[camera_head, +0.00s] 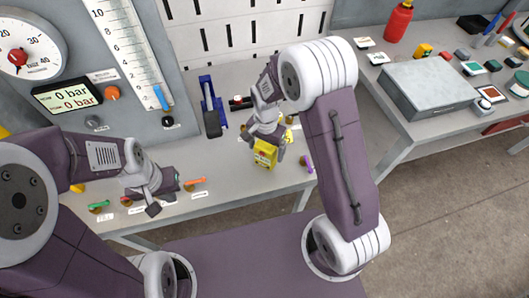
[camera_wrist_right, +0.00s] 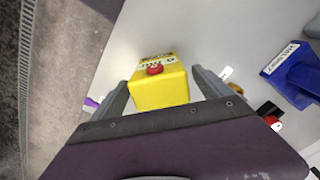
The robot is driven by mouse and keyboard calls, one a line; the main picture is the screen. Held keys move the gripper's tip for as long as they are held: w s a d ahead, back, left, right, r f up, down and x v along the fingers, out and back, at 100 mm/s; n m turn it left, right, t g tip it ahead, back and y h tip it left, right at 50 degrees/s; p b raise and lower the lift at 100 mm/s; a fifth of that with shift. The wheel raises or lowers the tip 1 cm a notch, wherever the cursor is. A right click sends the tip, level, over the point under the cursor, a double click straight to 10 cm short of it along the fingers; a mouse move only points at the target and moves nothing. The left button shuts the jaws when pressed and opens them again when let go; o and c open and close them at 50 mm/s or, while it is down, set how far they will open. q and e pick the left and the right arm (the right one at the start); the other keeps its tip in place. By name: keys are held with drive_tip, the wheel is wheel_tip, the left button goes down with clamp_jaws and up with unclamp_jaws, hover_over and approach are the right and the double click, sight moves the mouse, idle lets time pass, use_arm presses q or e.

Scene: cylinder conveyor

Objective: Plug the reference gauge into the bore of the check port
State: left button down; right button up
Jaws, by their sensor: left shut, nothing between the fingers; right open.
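A yellow block (camera_head: 265,153) with dark print stands on the grey bench below my right gripper (camera_head: 266,142). In the right wrist view the yellow block (camera_wrist_right: 160,88) shows a red button on its top and sits between the two open fingers, with visible gaps beside it. My left gripper (camera_head: 165,194) is shut and empty over the bench's front left. A blue holder (camera_head: 211,108) stands behind; it also shows in the right wrist view (camera_wrist_right: 291,72), with a white label too small to read. I cannot tell which thing is the reference gauge or the check port.
Small coloured handles, such as an orange one (camera_head: 195,182) and a purple one (camera_head: 308,163), line the bench's front edge. A gauge panel (camera_head: 155,62) rises at the back left. A second table (camera_head: 400,105) with a grey box (camera_head: 427,88) stands right, across a gap.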

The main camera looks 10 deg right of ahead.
sight(266, 158)
drive_tip(key=shift+f, duration=0.35)
wheel_tip(266, 158, down, 4)
drive_tip(key=shift+s+f, duration=0.1)
drive_tip(key=shift+a+f, duration=0.1)
drive_tip(key=shift+f, duration=0.2)
drive_tip(key=c, duration=1.8)
